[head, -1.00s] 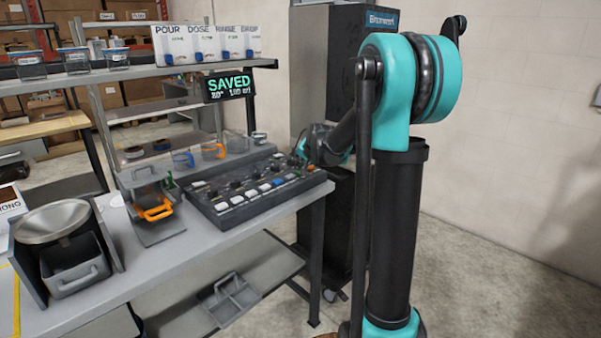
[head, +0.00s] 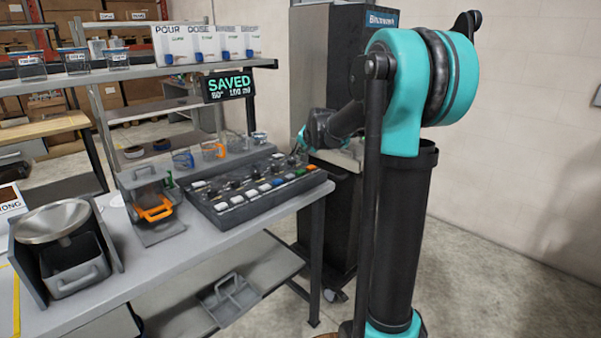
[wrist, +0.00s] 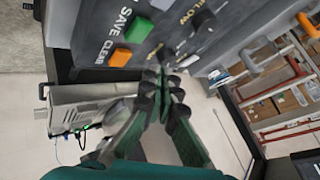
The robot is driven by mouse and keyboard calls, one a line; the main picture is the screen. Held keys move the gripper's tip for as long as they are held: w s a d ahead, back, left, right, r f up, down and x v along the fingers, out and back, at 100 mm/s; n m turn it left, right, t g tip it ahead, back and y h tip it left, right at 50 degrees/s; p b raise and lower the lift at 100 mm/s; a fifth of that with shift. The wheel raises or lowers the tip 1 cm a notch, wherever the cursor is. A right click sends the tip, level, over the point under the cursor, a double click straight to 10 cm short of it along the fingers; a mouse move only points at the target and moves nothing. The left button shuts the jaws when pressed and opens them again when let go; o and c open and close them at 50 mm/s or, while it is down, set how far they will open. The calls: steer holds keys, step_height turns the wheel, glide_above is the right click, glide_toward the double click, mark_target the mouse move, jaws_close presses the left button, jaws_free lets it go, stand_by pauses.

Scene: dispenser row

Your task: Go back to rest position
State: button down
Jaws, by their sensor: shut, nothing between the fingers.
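My gripper (wrist: 166,88) is shut and empty, its dark fingertips together near the edge of the control panel (wrist: 190,40). In the head view my gripper (head: 298,148) is small, at the far right end of the panel (head: 225,214), and its fingertips are hard to make out. The wrist view shows a green button (wrist: 138,28) and an orange button (wrist: 120,57) beside the words SAVE and CLEAR. I cannot tell how far the fingertips are from the panel. The display (head: 229,86) above the panel reads SAVED.
A hopper (head: 53,221) and a dispenser with an orange handle (head: 155,213) stand left of the panel on the grey bench (head: 150,280). A tall dark cabinet (head: 335,60) stands behind my arm. Open floor lies at the right.

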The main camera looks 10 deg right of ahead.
steer(key=shift+r, duration=0.8)
steer(key=s+d+f+n+g, duration=0.1)
steer(key=s+f+n, duration=0.1)
steer(key=s+f, duration=0.5)
steer(key=s+d+f+n+g+h, duration=0.1)
steer(key=s+f, duration=0.6)
steer(key=s, duration=1.3)
steer(key=s+d+f+n+g+h, duration=0.1)
steer(key=s+d+f+n+g, duration=0.1)
steer(key=s+f, duration=0.6)
steer(key=s+n, duration=0.1)
steer(key=s, duration=0.5)
steer(key=shift+n+g, duration=0.3)
steer(key=shift+g, duration=0.1)
steer(key=shift+w, duration=0.1)
